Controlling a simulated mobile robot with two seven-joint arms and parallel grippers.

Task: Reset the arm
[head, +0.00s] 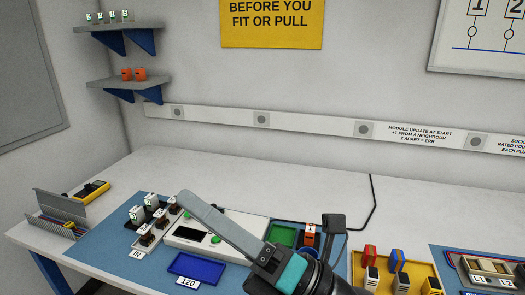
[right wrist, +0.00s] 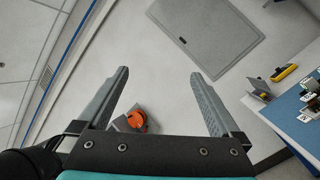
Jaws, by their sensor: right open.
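My right gripper (head: 258,210) reaches in from the bottom of the head view, above the workbench. One long grey finger points up and to the left; the other shows short at the right. In the right wrist view the gripper (right wrist: 160,80) has its two fingers wide apart with nothing between the tips. Orange parts (right wrist: 137,118) show beyond the fingers, by the left one, apart from it. My left gripper is not in view.
The bench (head: 250,170) has free room at the back. Below my right gripper are a white device (head: 190,236), a blue tray (head: 192,270) and a green tray (head: 284,234). A yellow tray (head: 425,268) stands right. Wall shelves (head: 125,84) hold small parts.

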